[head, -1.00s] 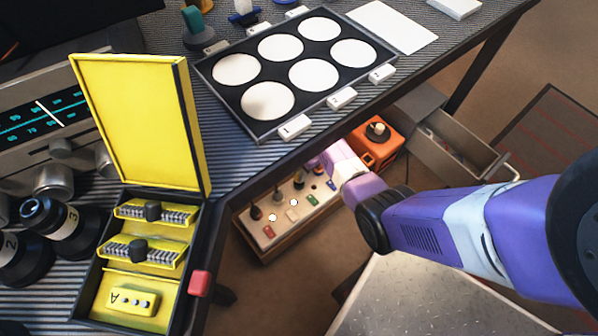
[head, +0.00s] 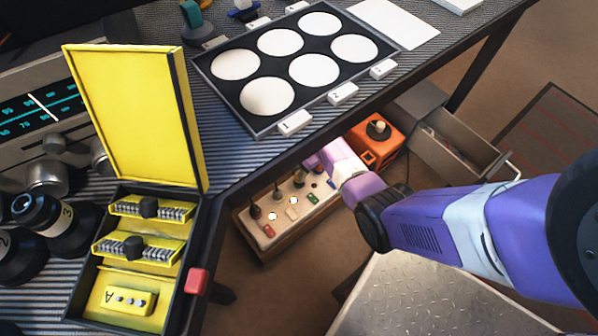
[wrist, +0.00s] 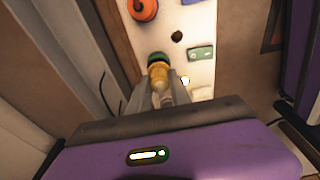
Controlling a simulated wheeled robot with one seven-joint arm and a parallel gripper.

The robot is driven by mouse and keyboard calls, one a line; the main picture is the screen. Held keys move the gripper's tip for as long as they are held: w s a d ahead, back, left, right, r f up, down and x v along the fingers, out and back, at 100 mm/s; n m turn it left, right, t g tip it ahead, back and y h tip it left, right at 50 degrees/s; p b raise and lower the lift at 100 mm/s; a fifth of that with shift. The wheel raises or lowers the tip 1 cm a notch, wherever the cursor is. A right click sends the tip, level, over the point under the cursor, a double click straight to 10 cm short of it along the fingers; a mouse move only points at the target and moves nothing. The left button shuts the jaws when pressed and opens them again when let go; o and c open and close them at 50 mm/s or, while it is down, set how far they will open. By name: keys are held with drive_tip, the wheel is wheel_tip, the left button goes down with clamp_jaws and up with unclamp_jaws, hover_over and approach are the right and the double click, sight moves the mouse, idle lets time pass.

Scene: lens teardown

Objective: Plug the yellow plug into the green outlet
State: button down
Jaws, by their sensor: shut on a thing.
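The yellow plug (wrist: 159,76) is between the fingers of my gripper (wrist: 160,92) in the wrist view. My gripper is shut on it. The far end of the plug meets a dark green ring (wrist: 157,58), which looks like the green outlet on the pale panel (wrist: 196,28). I cannot tell whether the plug is in the outlet or just over it. In the head view my gripper (head: 318,160) is at the back right part of the panel (head: 284,228), under the table edge, and its fingers are partly hidden.
A green switch (wrist: 201,53) and a dark hole (wrist: 177,37) lie right of the plug. An orange-red round fitting (wrist: 143,8) is beyond it. An orange box (head: 377,140) stands right of the panel. The table (head: 240,165) overhangs nearby; an open drawer (head: 455,150) is farther right.

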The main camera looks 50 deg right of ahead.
drive_tip(key=shift+f+b, duration=0.65)
drive_tip(key=shift+f, duration=0.3)
idle(0.4)
drive_tip(key=c, duration=1.1)
unclamp_jaws()
drive_tip(key=r+p, duration=0.1)
drive_tip(key=r, duration=0.1)
drive_tip(key=r+p, duration=0.1)
drive_tip(key=r, duration=0.2)
drive_tip(key=d+r+p, duration=0.1)
drive_tip(key=r+p, duration=0.1)
drive_tip(key=shift+s+r, duration=0.15)
drive_tip(key=shift+r, duration=0.25)
